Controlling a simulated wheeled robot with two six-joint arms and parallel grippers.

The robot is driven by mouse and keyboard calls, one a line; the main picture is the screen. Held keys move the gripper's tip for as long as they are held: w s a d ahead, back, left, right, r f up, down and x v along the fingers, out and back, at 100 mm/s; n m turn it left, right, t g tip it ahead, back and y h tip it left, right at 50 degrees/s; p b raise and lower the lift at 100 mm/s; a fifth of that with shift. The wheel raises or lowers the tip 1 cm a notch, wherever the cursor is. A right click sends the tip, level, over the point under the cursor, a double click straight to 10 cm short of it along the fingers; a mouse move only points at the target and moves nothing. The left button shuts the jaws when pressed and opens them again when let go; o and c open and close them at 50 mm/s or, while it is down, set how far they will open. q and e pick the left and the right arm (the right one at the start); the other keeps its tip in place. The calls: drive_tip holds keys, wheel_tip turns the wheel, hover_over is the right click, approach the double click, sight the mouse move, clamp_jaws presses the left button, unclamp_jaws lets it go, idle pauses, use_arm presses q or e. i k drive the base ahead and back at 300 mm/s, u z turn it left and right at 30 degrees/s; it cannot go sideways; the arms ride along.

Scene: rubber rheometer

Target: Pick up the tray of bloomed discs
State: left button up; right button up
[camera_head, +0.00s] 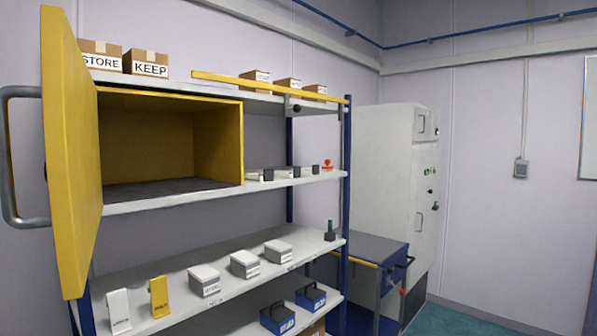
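I cannot make out a tray of bloomed discs in this view. Neither of my grippers shows. A yellow box-shaped cabinet (217,138) stands on the upper part of the shelf rack with its door (70,160) swung open towards the left front. A grey bar handle (20,205) is on the door's outer side. The cabinet looks empty, with a dark floor (160,192); the part behind the door is hidden.
Green floor (460,318) is clear at the lower right.

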sight(297, 173)
drive_tip(key=z, duration=0.45)
drive_tip(key=k, duration=0.55)
drive_tip(key=z, duration=0.05)
drive_tip(key=i, duration=1.65)
drive_tip(key=u, duration=0.45)
drive_tip(key=i, duration=1.5)
drive_tip(key=z, duration=0.1)
